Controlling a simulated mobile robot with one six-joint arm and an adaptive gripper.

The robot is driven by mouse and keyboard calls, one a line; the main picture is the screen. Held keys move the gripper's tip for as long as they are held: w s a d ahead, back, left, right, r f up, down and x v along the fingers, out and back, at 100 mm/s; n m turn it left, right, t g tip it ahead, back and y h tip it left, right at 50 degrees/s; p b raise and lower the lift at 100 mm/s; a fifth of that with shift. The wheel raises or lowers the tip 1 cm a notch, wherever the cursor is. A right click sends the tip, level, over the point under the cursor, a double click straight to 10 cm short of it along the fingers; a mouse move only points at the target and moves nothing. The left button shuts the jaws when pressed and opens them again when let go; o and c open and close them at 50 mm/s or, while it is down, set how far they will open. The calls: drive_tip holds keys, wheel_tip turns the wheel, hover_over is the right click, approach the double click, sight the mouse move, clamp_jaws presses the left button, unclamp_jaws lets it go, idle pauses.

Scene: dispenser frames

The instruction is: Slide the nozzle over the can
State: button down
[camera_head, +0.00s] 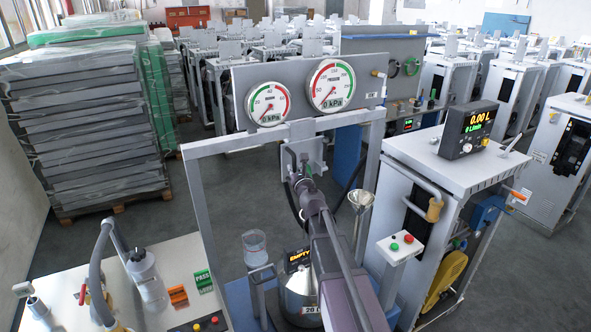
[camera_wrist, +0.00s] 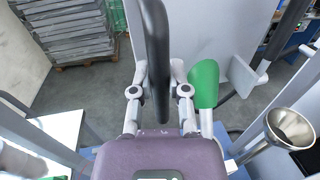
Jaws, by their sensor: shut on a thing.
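The silver can (camera_head: 293,303), marked 20 L, stands low in the frame behind a small EMPTY display (camera_head: 299,256). My arm covers its right side. My gripper (camera_head: 303,170) is high above the can, at a grey holder plate on the frame. In the wrist view the fingers of my gripper (camera_wrist: 159,78) close on either side of a dark tubular part, which I take for the nozzle (camera_wrist: 159,50). A green part (camera_wrist: 204,86) is beside the right finger; I cannot tell whether it belongs to the nozzle. The spout end is hidden.
A funnel (camera_head: 361,198) stands right of my arm, near a button box (camera_head: 400,246). Two gauges (camera_head: 331,86) sit on the frame's top beam. A dispenser cabinet (camera_head: 455,165) stands at right, a white bench (camera_head: 185,260) at left. Frame posts flank my arm.

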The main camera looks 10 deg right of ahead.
drive_tip(key=shift+w, duration=0.15)
drive_tip(key=c, duration=0.7)
unclamp_jaws()
drive_tip(key=shift+o, duration=0.5)
drive_tip(key=shift+d, duration=0.1)
drive_tip(key=shift+s, duration=0.2)
drive_tip(key=s, duration=1.1)
drive_tip(key=shift+s+d, duration=0.35)
drive_tip(key=shift+s, duration=0.05)
